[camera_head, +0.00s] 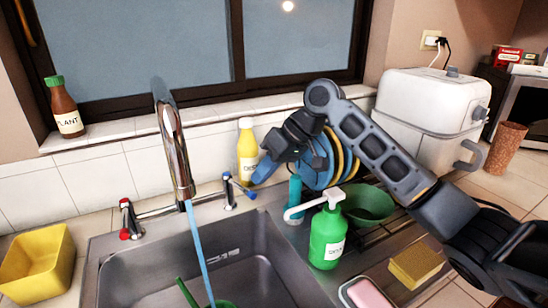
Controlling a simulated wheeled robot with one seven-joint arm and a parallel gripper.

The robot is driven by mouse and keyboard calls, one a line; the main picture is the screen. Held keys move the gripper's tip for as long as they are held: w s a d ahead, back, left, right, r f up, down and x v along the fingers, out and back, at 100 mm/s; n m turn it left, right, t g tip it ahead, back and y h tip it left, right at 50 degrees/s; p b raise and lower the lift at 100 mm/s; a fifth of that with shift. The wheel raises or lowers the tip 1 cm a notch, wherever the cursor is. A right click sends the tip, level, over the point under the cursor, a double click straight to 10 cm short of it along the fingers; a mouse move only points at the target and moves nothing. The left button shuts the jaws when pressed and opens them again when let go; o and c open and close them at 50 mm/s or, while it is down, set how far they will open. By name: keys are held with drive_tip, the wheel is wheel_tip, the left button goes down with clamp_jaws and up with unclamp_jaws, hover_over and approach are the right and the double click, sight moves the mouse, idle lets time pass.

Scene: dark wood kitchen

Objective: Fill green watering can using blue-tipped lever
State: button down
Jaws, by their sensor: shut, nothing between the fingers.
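The tap's blue-tipped lever (232,190) stands at the right of the chrome faucet (178,150). A stream of water (198,245) runs from the spout down into the sink. The green watering can (188,293) is in the sink at the bottom edge of the view, with only small green parts showing; most of it is cut off. The water falls towards it, but I cannot tell whether all of it goes in. My gripper (260,178) is shut and empty, just above and right of the blue lever tip. I cannot tell if they touch.
A red-tipped lever (128,220) is left of the faucet. A yellow bottle (247,150), a green soap dispenser (327,235), a green bowl (368,205) and a rack with plates are near my arm. A yellow tub (38,262) stands left of the sink (100,262).

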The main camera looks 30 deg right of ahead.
sight(246, 188)
drive_tip(key=shift+x, duration=0.9)
drive_tip(key=a+p, duration=0.1)
drive_tip(key=s+a+m+t+p, duration=0.1)
drive_tip(key=p, duration=0.1)
drive_tip(key=shift+a+m+h, duration=0.1)
drive_tip(key=shift+m+h, duration=0.2)
